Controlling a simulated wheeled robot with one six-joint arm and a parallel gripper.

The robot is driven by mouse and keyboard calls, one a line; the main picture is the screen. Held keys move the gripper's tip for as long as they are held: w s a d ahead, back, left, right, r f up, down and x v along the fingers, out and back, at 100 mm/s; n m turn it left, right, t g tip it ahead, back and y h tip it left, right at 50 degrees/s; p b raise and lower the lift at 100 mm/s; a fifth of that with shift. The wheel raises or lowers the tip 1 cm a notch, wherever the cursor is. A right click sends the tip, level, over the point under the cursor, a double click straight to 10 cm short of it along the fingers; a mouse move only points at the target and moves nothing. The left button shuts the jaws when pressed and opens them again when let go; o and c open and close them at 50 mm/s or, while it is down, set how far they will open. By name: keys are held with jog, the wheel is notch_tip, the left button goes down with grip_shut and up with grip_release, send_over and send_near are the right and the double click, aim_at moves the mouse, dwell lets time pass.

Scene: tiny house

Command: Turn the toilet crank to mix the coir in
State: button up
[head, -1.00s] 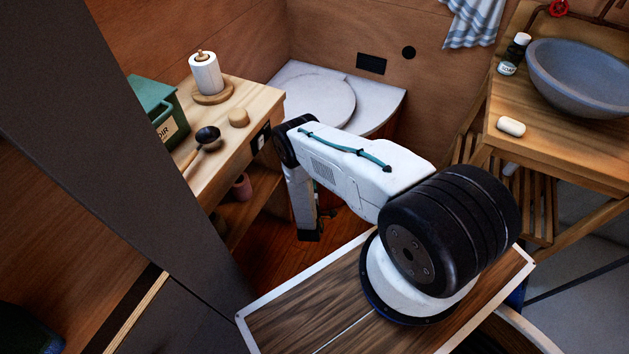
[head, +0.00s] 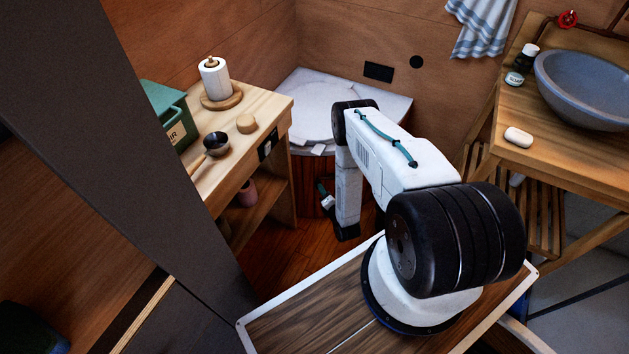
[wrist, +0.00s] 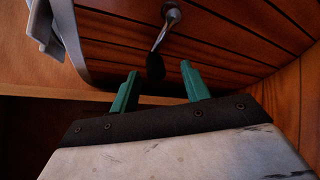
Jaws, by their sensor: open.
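The toilet (head: 312,180) has a white top and a wood-slatted front and stands in the back corner, partly hidden by my arm. In the wrist view its slatted front (wrist: 225,45) fills the top. The crank (wrist: 160,38), a metal arm with a dark knob, hangs from that front. The knob appears above and between the green fingertips of my gripper (wrist: 160,90). My gripper is open with nothing between its fingers. I cannot tell how far the knob is from the fingers in depth. In the head view the gripper (head: 326,194) shows only in part, low beside the toilet front.
A wooden shelf unit (head: 268,178) stands left of the toilet, with a green coir bin (head: 172,118), a scoop (head: 214,145) and a paper roll (head: 214,76) on top. A washstand (head: 500,135) with a basin (head: 585,88) is at the right. Some floor (head: 285,255) is open.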

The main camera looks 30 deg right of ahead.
aim_at(317, 182)
jog(key=w, duration=0.2)
jog(key=w+n+y, duration=0.1)
jog(key=w, duration=0.2)
jog(key=w+f+n, duration=0.1)
jog(key=w, duration=0.1)
jog(key=shift+w+d+f+y, duration=0.1)
jog(key=shift+w+d+y, duration=0.15)
jog(key=shift+y, duration=0.05)
grip_shut()
